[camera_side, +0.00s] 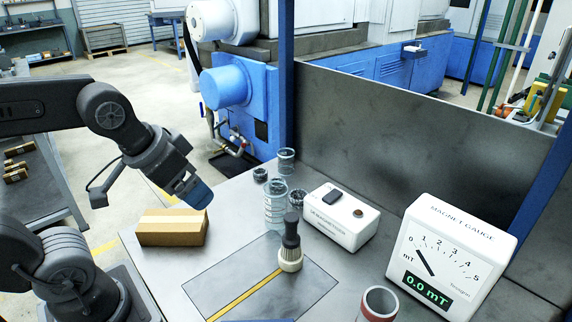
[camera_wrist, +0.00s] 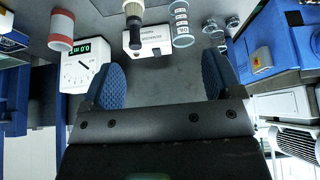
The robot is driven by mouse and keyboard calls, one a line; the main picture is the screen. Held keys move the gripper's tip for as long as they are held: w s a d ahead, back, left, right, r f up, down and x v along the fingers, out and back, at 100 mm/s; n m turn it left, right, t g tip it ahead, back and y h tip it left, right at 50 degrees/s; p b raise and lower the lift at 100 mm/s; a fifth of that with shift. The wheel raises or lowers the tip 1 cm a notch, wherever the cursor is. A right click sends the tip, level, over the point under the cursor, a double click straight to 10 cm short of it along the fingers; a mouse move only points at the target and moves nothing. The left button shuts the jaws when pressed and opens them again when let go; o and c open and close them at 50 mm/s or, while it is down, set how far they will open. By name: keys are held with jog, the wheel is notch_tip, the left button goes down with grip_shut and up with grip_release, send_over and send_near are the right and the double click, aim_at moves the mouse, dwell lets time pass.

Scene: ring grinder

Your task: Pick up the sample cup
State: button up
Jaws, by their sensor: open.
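My gripper (camera_side: 197,193) hangs in the air above the cardboard box at the left of the bench. In the wrist view its two blue-padded fingers (camera_wrist: 160,78) are spread, with only bare bench seen between them. Several cup-like vessels stand at the back middle of the bench: a tall clear marked cylinder (camera_side: 275,207), a clear glass (camera_side: 286,161) and small dark-filled cups (camera_side: 297,199). I cannot tell which is the sample cup. The marked cylinder (camera_wrist: 181,24) and small cups (camera_wrist: 211,27) also show in the wrist view, apart from my fingers.
A white box (camera_side: 340,216), the magnet gauge (camera_side: 448,255) reading 0.0 mT and a red-and-white ring (camera_side: 378,305) are to the right. The cardboard box (camera_side: 172,228) lies left. A grey panel (camera_side: 420,140) closes the back.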

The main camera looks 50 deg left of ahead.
jog(key=w+a+r+n+y, duration=0.1)
jog(key=w+a+r+n, duration=0.1)
jog(key=w, duration=0.4)
jog(key=w+a+r+n, duration=0.1)
jog(key=w+a+r, duration=0.1)
jog(key=w, duration=0.4)
jog(key=n+g+y, duration=0.2)
jog(key=n+g, duration=0.1)
jog(key=n, duration=0.4)
send_over(286, 160)
jog(key=s+d, duration=0.2)
jog(key=d, duration=0.1)
notch_tip(286, 160, down, 13)
jog(key=x, duration=0.5)
jog(key=a+x, duration=0.1)
jog(key=x, duration=0.2)
jog(key=shift+w, duration=0.2)
jog(key=shift+y, duration=0.3)
jog(key=shift+x, duration=3.15)
jog(key=c, duration=1)
jog(key=shift+r, duration=0.1)
